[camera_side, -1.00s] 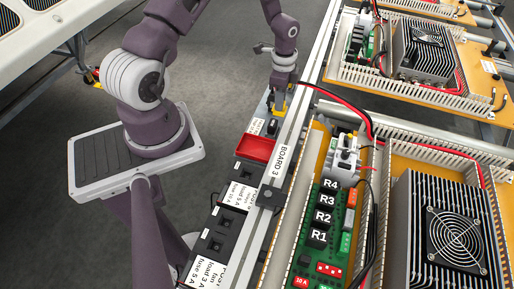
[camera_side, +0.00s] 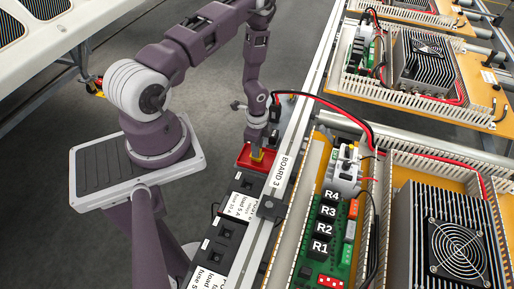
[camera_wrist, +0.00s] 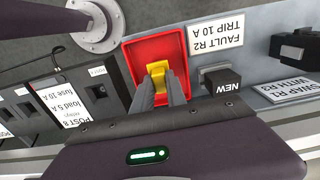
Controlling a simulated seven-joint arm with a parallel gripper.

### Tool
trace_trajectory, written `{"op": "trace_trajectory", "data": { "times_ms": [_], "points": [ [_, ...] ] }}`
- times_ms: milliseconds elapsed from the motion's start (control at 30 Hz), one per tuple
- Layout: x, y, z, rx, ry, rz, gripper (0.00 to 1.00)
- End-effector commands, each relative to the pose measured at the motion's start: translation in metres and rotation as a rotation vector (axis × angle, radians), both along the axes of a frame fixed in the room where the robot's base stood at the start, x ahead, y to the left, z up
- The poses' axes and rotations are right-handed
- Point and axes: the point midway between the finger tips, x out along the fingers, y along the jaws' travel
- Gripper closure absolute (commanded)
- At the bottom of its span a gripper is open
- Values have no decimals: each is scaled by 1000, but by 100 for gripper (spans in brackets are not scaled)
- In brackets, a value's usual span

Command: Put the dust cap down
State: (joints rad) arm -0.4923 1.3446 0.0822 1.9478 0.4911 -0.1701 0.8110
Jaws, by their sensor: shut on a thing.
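The dust cap is a small yellow piece (camera_wrist: 157,69), which also shows in the side view (camera_side: 257,154). My gripper (camera_wrist: 161,90) is shut on it, with the dark fingers at its sides. In the side view my gripper (camera_side: 257,147) points down over the red tray (camera_side: 243,160). In the wrist view the cap lies within the outline of the red tray (camera_wrist: 137,55). I cannot tell whether the cap touches the tray floor. The fingers hide part of the cap and the tray's near side.
In the wrist view a black block marked NEW (camera_wrist: 220,80) stands right of the tray. A black fuse post (camera_wrist: 98,92) is on its left. A green relay board (camera_side: 337,225) and a finned heatsink (camera_side: 458,240) lie right of the rail in the side view.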

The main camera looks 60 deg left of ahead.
Motion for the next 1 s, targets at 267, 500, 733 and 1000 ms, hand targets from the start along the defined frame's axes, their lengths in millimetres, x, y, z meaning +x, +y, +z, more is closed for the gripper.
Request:
{"op": "trace_trajectory", "data": {
  "times_ms": [267, 500, 733, 1000],
  "points": [
    [0, 0, -2, -1, 1, 0, 61],
    [0, 0, -1, 0, 0, 0, 61],
    [1, 0, 23, 1, -2, 1, 61],
    [1, 1, 93, 1, -4, 1, 61]
  ]
}}
